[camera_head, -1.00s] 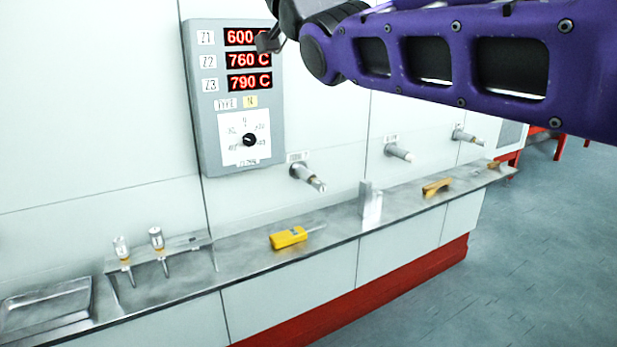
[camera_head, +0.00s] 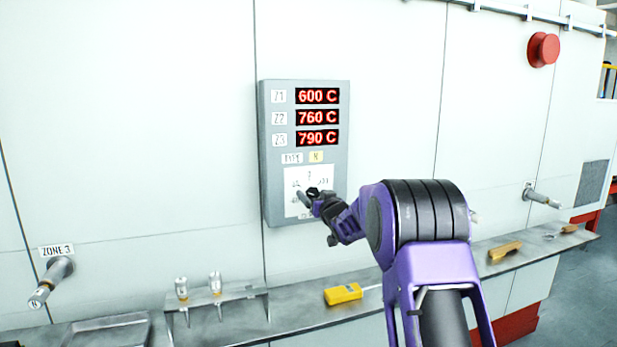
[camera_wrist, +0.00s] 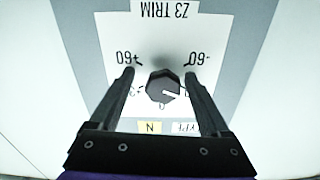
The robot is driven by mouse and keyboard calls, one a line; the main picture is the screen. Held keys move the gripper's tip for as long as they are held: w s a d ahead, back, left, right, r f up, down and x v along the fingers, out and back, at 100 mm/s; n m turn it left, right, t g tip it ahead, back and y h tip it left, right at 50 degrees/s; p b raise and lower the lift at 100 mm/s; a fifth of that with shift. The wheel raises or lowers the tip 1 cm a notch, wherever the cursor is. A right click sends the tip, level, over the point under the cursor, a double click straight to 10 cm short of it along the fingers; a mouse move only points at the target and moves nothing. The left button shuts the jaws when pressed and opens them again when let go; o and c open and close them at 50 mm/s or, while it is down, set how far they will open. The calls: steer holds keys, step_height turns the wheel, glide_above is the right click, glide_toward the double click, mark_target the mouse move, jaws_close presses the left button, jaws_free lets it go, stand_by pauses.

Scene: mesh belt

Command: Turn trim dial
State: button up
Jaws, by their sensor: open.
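The trim dial (camera_wrist: 163,87) is a black faceted knob with a white pointer line on a white scale plate. The plate is labelled "Z3 TRIM" and appears upside down in the wrist view. My gripper (camera_wrist: 160,75) is open, with one finger on each side of the knob and a gap visible on both sides. In the head view my gripper (camera_head: 318,203) is in front of the scale plate (camera_head: 297,179) and hides part of the dial. The grey control panel (camera_head: 267,160) shows red readouts of 600, 760 and 790 C.
A red button (camera_head: 543,49) is at upper right. A pipe fitting (camera_head: 52,280) juts out at left.

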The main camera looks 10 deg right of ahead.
steer(key=shift+s+a+r, duration=0.25)
steer(key=shift+r, duration=0.1)
steer(key=shift+w+d+f, duration=0.1)
steer(key=c, duration=0.3)
jaws_close()
steer(key=shift+f+b, duration=0.1)
steer(key=shift+b, duration=0.25)
steer(key=shift+f+n+b, duration=0.1)
steer(key=shift+n+b, duration=0.5)
steer(key=shift+n, duration=0.1)
steer(key=n+b, duration=0.3)
steer(key=shift+f, duration=0.1)
steer(key=n+b, duration=0.3)
steer(key=n, duration=0.1)
steer(key=shift+n+b, duration=0.3)
steer(key=shift+b, duration=0.05)
steer(key=shift+n+b, duration=0.85)
steer(key=shift+n, duration=0.55)
